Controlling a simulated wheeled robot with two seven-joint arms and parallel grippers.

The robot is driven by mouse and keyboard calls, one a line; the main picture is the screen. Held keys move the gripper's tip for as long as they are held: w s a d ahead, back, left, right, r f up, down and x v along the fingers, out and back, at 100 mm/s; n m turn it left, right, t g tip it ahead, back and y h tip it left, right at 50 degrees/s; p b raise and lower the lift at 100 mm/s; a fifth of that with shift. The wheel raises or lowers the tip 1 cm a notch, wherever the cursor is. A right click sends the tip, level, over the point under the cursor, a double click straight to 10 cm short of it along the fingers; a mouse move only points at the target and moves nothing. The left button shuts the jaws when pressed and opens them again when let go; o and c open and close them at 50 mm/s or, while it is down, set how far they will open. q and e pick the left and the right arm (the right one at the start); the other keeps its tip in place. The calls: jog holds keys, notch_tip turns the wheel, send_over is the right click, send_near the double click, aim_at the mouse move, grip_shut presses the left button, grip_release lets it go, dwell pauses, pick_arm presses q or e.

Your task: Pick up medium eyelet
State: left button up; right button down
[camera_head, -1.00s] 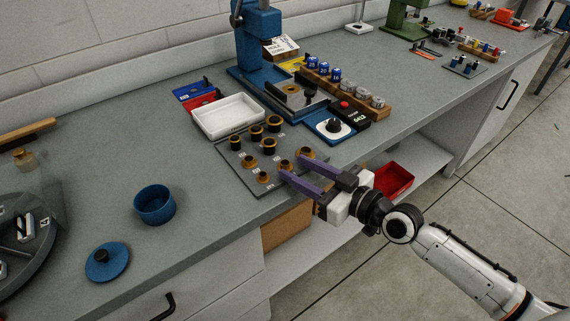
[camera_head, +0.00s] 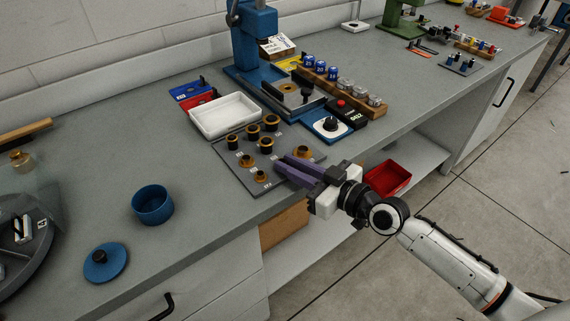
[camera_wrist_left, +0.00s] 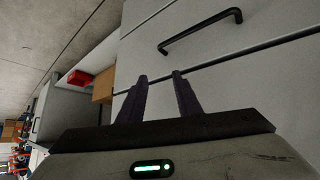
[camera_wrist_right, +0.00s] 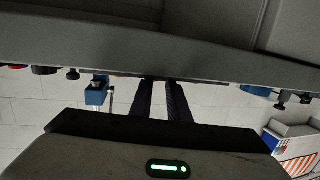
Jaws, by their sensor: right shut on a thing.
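A grey plate (camera_head: 232,167) on the bench holds eyelets on small posts: a back group with black bodies and brass tops, and smaller brass ones in front. Brass eyelets show left (camera_head: 248,160), front (camera_head: 261,176) and right (camera_head: 302,152) of my right gripper. My right gripper (camera_head: 280,162) is over the plate's front part, its purple fingers shut on an eyelet, which the fingers hide. In the right wrist view its fingers (camera_wrist_right: 160,82) are close together and the bench edge hides their tips. My left gripper (camera_wrist_left: 160,76) is open and empty before the grey drawer fronts.
A white tray (camera_head: 225,128) stands behind the plate, beside a blue press (camera_head: 257,50). A blue-and-white dial box (camera_head: 330,126) is to the right. A blue cup (camera_head: 152,205) and blue lid (camera_head: 105,263) stand left on clear bench. A red bin (camera_head: 388,179) sits below.

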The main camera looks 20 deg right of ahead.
notch_tip(320, 180, up, 10)
jog(key=p, duration=0.2)
jog(key=shift+s+f, duration=0.1)
dwell(1.1)
